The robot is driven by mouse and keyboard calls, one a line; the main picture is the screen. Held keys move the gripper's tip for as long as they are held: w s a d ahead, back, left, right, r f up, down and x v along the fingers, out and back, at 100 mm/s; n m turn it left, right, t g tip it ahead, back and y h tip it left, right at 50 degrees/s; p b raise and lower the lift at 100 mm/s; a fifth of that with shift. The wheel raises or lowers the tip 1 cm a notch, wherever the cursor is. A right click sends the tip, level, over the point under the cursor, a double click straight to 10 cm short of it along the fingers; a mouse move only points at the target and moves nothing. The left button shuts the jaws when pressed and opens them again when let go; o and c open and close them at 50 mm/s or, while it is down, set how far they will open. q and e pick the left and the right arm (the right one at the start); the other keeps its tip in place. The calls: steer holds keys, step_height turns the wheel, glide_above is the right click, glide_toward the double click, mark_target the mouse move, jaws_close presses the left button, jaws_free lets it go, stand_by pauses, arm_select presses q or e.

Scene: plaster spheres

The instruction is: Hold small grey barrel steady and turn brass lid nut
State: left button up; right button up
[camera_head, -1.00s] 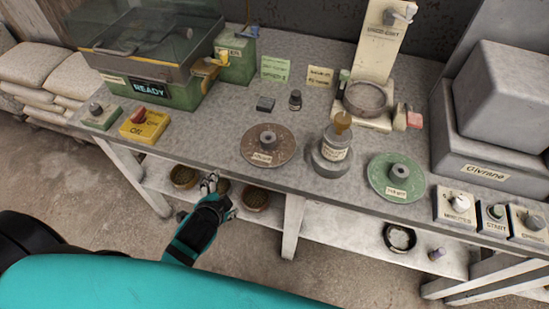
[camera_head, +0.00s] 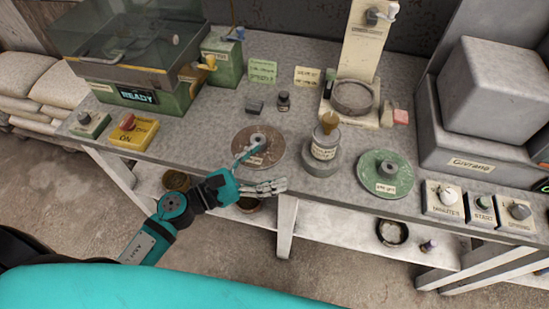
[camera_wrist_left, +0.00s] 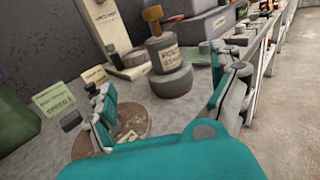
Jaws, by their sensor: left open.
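The small grey barrel (camera_head: 323,147) stands upright on a grey base at the middle front of the bench, with a label on its side. The brass lid nut (camera_head: 329,122) sits on top of it. Both also show in the left wrist view, the barrel (camera_wrist_left: 164,55) and the nut (camera_wrist_left: 153,17). My left gripper (camera_head: 262,168) is at the bench's front edge, left of the barrel and apart from it. Its fingers are spread and empty, with the barrel ahead between them in the left wrist view. My right gripper is not in view.
A brown disc (camera_head: 242,138) lies left of the barrel, partly behind my left gripper. A green disc (camera_head: 371,173) lies to the right. Control boxes (camera_head: 442,206) line the right front edge. A scale with a round pan (camera_head: 353,111) stands behind the barrel.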

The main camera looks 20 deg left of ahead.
mark_target(326, 137)
arm_select(q)
steer(key=p+x, duration=0.5)
steer(key=x, duration=1.1)
steer(key=shift+d, duration=0.2)
steer(key=shift+w+d+f, duration=0.1)
steer(key=shift+w+d, duration=0.3)
steer(key=shift+d, duration=0.05)
steer(key=shift+c, duration=0.4)
steer(key=c, duration=1.6)
steer(key=o, duration=1.5)
